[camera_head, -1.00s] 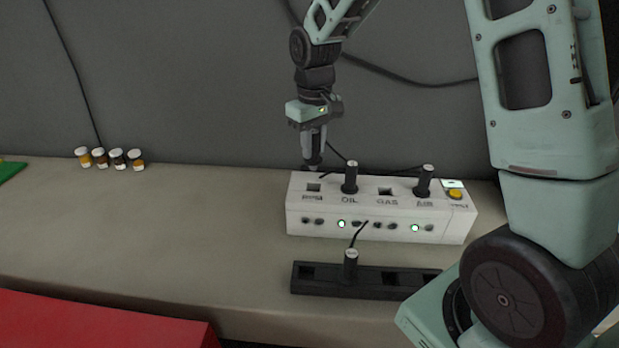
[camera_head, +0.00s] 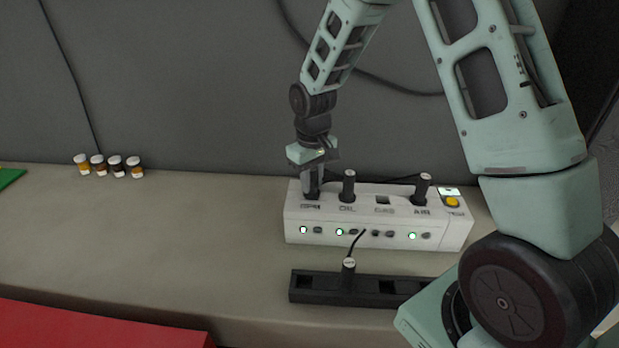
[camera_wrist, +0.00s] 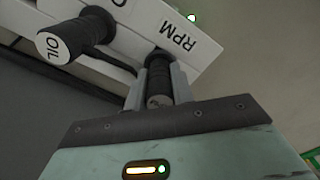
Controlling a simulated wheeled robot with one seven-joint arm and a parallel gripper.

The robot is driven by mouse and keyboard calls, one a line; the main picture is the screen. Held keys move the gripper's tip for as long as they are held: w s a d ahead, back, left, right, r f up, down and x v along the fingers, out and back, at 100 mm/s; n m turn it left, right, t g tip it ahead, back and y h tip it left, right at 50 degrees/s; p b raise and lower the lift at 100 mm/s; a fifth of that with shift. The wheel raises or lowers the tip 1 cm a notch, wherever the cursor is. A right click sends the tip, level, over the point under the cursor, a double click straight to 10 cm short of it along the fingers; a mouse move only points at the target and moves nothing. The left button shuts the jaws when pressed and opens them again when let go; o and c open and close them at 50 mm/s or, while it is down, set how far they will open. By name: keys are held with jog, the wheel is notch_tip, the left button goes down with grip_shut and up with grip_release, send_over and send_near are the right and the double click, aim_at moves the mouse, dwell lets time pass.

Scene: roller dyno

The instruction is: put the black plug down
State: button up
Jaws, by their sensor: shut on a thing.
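My gripper (camera_head: 311,188) points down at the RPM socket, at the left end of the white box (camera_head: 340,211). It is shut on a black plug (camera_wrist: 160,82), which stands between the fingers in the wrist view beside the RPM label. The plug appears seated in the RPM socket, and the light below that socket is green. In the head view the fingers mostly hide this plug.
Plugs stand in the OIL (camera_head: 348,186) and AIR (camera_head: 422,189) sockets; the GAS socket (camera_head: 383,200) is empty. In front, a black rack (camera_head: 320,290) holds another plug (camera_head: 348,275). A yellow button (camera_head: 452,202) is at the right. Small jars (camera_head: 117,167) stand far left.

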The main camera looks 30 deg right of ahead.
jog(key=shift+f, duration=0.2)
jog(key=o, duration=0.8)
jog(key=shift+o, duration=0.2)
jog(key=shift+r, duration=0.15)
